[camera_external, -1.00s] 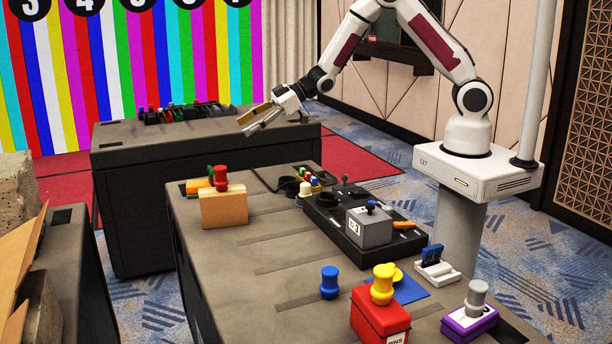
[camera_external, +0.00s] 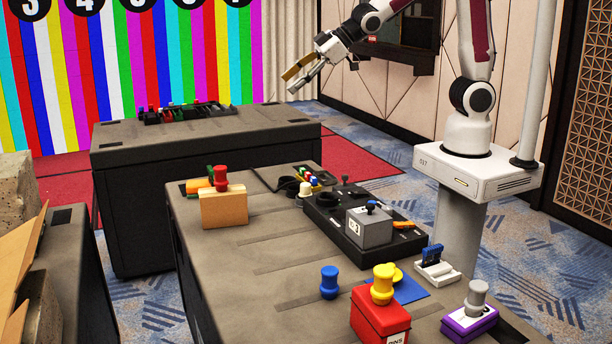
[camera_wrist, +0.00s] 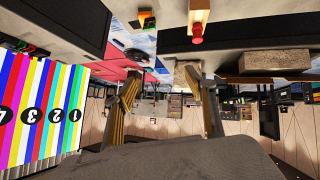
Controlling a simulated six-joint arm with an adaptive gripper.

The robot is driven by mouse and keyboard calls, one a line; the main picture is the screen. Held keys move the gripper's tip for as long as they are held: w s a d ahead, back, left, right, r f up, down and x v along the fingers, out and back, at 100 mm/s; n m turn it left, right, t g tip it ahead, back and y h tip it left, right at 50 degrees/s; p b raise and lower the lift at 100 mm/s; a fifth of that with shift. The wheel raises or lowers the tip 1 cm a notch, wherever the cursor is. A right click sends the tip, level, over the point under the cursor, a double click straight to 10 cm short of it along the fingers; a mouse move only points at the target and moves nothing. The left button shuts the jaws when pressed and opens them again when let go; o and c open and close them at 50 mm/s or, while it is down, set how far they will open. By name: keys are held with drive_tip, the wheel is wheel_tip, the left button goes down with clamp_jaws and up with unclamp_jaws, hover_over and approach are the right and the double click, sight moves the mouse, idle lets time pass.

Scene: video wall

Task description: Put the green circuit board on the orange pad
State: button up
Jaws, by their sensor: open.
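My gripper (camera_external: 292,82) is raised in the air beyond the consoles, to the upper middle of the external view. Its two fingers are apart, with nothing between them; they also show in the wrist view (camera_wrist: 163,78). A small green piece (camera_external: 210,171) and a flat orange piece (camera_external: 197,186) show behind a tan block on the near console, partly hidden by it. I cannot tell whether these are the circuit board and the pad. My gripper is well above and far from them.
The tan block (camera_external: 223,208) has a red knob (camera_external: 221,178). The near console also holds a black control panel (camera_external: 345,228), a blue knob (camera_external: 329,282), a red box (camera_external: 379,316) and a purple box (camera_external: 468,323). The far console (camera_external: 220,130) stands behind. Its front top is clear.

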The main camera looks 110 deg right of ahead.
drive_tip(key=s+a+g+y, duration=0.1)
drive_tip(key=s+a+y, duration=0.1)
drive_tip(key=s+a, duration=0.7)
drive_tip(key=s+a+r+n+g+y, duration=0.1)
drive_tip(key=s+a+g, duration=0.1)
drive_tip(key=s+a, duration=0.8)
drive_tip(key=s, duration=0.9)
drive_tip(key=shift+a+g+y, duration=0.2)
drive_tip(key=shift+g+y, duration=0.1)
drive_tip(key=shift+y, duration=0.1)
drive_tip(key=shift+o, duration=0.5)
